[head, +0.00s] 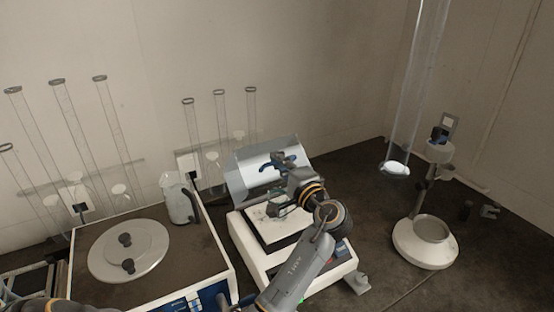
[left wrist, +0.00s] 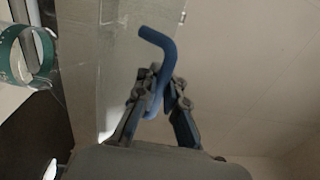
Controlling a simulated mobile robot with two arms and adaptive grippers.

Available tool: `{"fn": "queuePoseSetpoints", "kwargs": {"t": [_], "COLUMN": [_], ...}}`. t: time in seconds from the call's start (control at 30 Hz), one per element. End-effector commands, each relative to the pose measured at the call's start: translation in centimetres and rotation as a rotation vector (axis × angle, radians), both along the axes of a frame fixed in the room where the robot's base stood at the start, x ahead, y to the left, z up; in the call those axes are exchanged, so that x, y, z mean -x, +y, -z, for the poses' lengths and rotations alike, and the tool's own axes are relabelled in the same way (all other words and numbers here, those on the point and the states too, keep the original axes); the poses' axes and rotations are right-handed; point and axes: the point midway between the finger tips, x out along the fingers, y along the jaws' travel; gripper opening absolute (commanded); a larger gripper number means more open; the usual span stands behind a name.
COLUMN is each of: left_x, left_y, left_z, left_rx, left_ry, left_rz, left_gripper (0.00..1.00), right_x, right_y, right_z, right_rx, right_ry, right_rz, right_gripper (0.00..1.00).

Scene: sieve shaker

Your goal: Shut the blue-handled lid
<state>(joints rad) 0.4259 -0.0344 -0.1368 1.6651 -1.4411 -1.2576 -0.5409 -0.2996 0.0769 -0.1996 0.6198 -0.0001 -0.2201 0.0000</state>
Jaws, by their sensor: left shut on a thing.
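The lid (head: 240,182) is a clear, tilted panel standing raised at the back of a white machine (head: 246,255) in the head view. Its blue handle (head: 291,159) shows on the panel. In the left wrist view, the bent blue handle (left wrist: 158,42) runs down between the fingers of my left gripper (left wrist: 160,92), which are closed on it. The lid's clear panel (left wrist: 98,60) lies behind the handle there. In the head view, my left gripper (head: 288,174) is at the handle, and my arm hides part of the machine. My right gripper cannot be made out.
A machine with a round metal lid (head: 128,250) stands to the left, with a clear jug (head: 178,200) on it. Tall glass tubes (head: 116,125) stand along the wall. A white ring-based stand (head: 425,245) is at the right. Dark bench (head: 370,215) lies between.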

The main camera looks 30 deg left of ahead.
Motion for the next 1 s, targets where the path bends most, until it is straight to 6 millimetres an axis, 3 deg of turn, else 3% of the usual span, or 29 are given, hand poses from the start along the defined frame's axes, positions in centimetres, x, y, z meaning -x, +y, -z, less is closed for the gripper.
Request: {"fn": "queuePoseSetpoints", "kwargs": {"t": [0.17,0.2,0.27,0.57,1.0], "left_x": [0.0,0.0,0.0,0.0,2.8], "left_y": [-0.1,-0.1,-0.1,-0.1,-5.7], "left_z": [-0.2,-0.2,-0.2,-0.1,0.4], "left_rx": [-0.002,-0.002,-0.002,0.0,0.001], "left_ry": [-0.002,-0.003,-0.003,-0.001,-0.002], "left_rz": [0.002,0.002,0.002,0.002,0.003], "left_gripper": [0.0,0.11,0.18,0.18,0.18], "right_x": [0.0,0.0,0.0,0.0,0.0], "right_y": [0.0,0.0,-0.1,-0.6,-0.3], "right_z": [0.0,0.0,0.0,0.0,0.0], "right_rx": [0.0,0.0,0.001,0.008,0.003], "right_ry": [0.0,0.0,0.0,0.0,0.0], "right_rz": [-0.001,-0.001,-0.001,-0.003,-0.002], "right_gripper": [0.33,0.33,0.33,0.33,0.33]}}
